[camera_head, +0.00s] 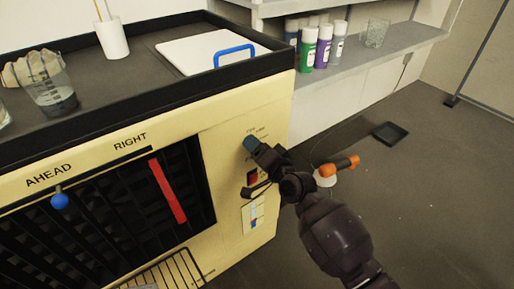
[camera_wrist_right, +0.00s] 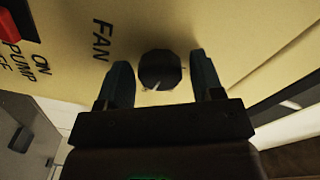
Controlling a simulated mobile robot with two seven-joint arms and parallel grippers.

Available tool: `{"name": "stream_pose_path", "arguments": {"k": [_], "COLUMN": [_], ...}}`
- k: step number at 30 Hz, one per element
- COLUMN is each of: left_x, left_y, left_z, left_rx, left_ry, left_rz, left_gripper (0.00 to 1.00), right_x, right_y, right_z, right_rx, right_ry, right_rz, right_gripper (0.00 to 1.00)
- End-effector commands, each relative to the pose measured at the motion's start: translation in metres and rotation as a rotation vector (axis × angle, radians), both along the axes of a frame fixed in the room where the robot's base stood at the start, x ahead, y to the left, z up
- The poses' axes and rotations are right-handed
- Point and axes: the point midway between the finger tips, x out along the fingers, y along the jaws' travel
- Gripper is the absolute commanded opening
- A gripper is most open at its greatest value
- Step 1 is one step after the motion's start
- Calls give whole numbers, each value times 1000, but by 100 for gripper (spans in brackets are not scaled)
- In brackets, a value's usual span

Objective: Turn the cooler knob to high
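The cooler (camera_head: 225,140) is a cream box with a black louvre grille, on the left of the head view. Its fan knob (camera_wrist_right: 160,70) is dark and faceted, with a light pointer mark toward the lower edge of the right wrist view, beside the word FAN. My right gripper (camera_head: 251,145) is at the cooler's right front panel and hides the knob in the head view. In the wrist view the right gripper's fingers (camera_wrist_right: 162,82) are open, one each side of the knob, with a gap on both sides. My left gripper is not in view.
A red pump switch (camera_wrist_right: 18,18) is near the knob. A blue-handled white board (camera_head: 200,50), a beaker (camera_head: 48,88) and a white cup (camera_head: 112,38) are on the cooler top. Spray cans (camera_head: 308,48) stand on a shelf. An orange tool (camera_head: 345,164) is beyond my wrist.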

Motion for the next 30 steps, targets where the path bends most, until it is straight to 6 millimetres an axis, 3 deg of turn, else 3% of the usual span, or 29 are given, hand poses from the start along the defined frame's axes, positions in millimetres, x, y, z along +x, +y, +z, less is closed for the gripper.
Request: {"name": "stream_pose_path", "arguments": {"k": [14,30], "left_x": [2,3], "left_y": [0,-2], "left_z": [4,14], "left_rx": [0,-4], "left_ry": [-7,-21], "left_rz": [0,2], "left_gripper": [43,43], "right_x": [-7,-75], "right_y": [-6,-55], "right_z": [1,1], "right_rx": [-3,-2], "right_ry": [-3,-3], "right_rz": [-1,0], "right_gripper": [69,69]}}
